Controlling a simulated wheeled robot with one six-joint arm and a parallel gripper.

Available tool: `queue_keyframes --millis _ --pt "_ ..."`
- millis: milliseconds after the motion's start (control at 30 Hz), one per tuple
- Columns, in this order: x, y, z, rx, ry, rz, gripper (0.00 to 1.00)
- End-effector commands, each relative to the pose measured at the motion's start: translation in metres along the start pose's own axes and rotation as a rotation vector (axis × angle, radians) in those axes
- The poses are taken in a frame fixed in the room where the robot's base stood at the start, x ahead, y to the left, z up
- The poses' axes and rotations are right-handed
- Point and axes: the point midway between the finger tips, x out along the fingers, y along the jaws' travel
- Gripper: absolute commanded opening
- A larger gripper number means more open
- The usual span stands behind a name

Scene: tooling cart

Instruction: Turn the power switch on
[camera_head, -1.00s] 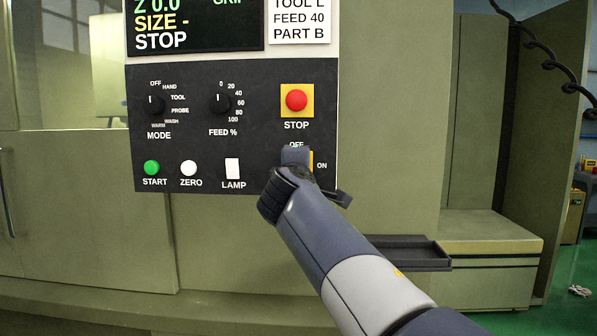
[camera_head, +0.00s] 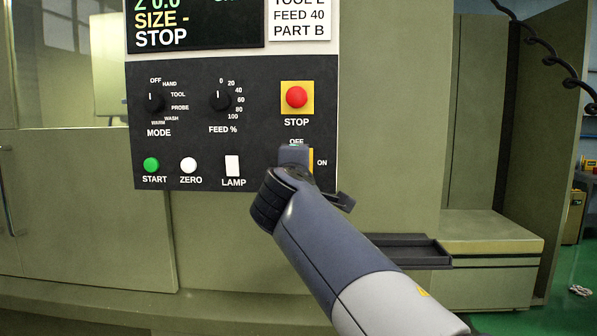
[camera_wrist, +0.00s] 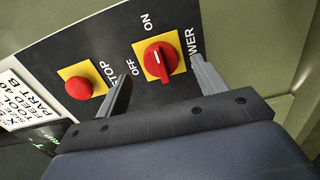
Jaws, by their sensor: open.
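The power switch is a red rotary knob (camera_wrist: 162,58) on a yellow square plate, with OFF and ON labels beside it, in the wrist view. My gripper (camera_wrist: 161,72) is open and empty. Its fingers show on either side of the knob in the picture, and I cannot tell whether they touch it. In the head view my gripper (camera_head: 294,156) hides the knob. Only a yellow edge of the switch plate (camera_head: 311,160) shows there, by the ON label.
The red STOP button (camera_head: 296,97) sits just above the switch, and beside my finger in the wrist view. The LAMP rocker (camera_head: 232,166) and ZERO button (camera_head: 188,165) are to the left. A dark tray (camera_head: 410,251) juts out at lower right.

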Motion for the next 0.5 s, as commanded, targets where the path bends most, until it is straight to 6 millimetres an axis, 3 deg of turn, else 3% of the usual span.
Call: queue_keyframes --millis 200,500 --pt "-0.043 -0.001 0.0 0.001 0.003 0.001 0.67" --pt "-0.068 -0.001 0.0 0.001 0.0 0.0 0.67"
